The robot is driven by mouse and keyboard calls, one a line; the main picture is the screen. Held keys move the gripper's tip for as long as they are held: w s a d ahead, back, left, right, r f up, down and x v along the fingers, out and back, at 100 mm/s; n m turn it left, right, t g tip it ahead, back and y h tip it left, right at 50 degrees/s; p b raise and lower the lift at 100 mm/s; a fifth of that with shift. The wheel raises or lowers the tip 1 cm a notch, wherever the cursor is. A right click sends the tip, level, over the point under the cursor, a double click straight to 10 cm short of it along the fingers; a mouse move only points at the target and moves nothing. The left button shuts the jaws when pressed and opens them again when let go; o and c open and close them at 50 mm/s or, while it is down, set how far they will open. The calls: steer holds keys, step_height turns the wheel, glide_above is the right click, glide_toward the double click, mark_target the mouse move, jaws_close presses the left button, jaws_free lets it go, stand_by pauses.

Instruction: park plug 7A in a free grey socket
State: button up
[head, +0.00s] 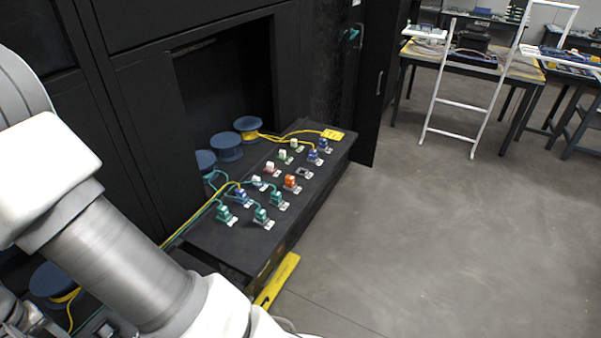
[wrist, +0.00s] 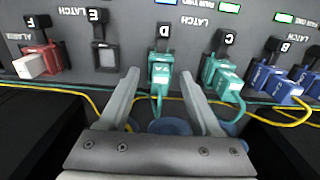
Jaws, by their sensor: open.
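A teal plug (wrist: 160,72) sits in the position marked D in the wrist view; the writing on it is too small to read, so I cannot tell if it is 7A. My gripper (wrist: 160,76) is open, with one finger on each side of this plug; contact cannot be told. An empty dark grey socket (wrist: 104,56) shows at position E, left of the plug. In the head view an empty-looking socket (head: 304,173) sits on the black panel box (head: 215,243). My gripper is not visible in the head view.
Another teal plug (wrist: 223,77) is at C, close to my right finger, with blue plugs (wrist: 276,83) beyond. A white plug (wrist: 32,65) sits in a red socket at F. Teal and yellow cables run below the row. Blue spools (head: 227,147) stand behind the panel.

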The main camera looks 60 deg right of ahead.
jaws_close()
stand_by(0.4)
stand_by(0.9)
steer(key=shift+r, duration=0.15)
steer(key=shift+r+p, duration=1.95)
steer(key=shift+r, duration=0.9)
